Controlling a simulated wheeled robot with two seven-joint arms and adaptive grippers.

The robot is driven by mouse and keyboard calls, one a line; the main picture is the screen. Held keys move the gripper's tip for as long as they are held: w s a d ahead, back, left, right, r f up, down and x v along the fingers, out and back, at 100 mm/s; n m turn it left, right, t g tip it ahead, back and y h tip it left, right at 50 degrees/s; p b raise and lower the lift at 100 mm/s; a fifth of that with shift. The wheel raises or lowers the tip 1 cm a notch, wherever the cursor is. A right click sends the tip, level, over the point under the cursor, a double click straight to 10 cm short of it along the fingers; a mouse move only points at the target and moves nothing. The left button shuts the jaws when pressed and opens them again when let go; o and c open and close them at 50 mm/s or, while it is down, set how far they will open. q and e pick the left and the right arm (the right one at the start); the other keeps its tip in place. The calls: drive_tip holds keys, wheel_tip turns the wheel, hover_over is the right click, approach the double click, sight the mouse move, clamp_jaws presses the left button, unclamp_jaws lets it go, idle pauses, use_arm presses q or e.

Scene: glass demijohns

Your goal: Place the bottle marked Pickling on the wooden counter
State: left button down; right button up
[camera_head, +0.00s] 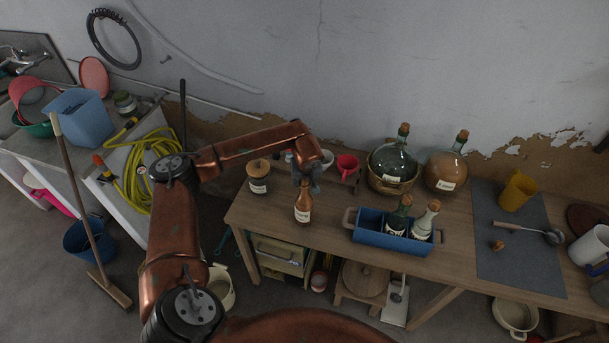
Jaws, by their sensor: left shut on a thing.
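My left gripper (307,181) is shut on the neck of a small amber bottle (303,205) with a pale label. The label is too small to read, so I cannot tell whether it says Pickling. The bottle is upright over the left part of the wooden counter (332,226). I cannot tell whether its base touches the wood. A blue crate (366,236) to its right holds a dark green bottle (399,215) and a pale, clear bottle (424,222), both with labels. My right gripper is not in view.
A labelled jar (258,181) stands left of the held bottle, and a red mug (347,166) behind it. A green demijohn (394,164) in a basket and an amber demijohn (445,170) stand at the back. A grey mat (520,262) lies right. Bare wood surrounds the held bottle.

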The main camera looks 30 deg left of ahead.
use_arm(q)
drive_tip(key=shift+w+d, duration=0.1)
drive_tip(key=shift+f, duration=0.1)
drive_tip(key=c, duration=1.5)
unclamp_jaws()
drive_tip(key=shift+o, duration=0.2)
drive_tip(key=shift+r, duration=0.35)
drive_tip(key=b+v, duration=0.2)
drive_tip(key=v, duration=0.9)
drive_tip(key=shift+s+r, duration=0.15)
drive_tip(key=shift+s, duration=0.15)
drive_tip(key=shift+d, duration=0.1)
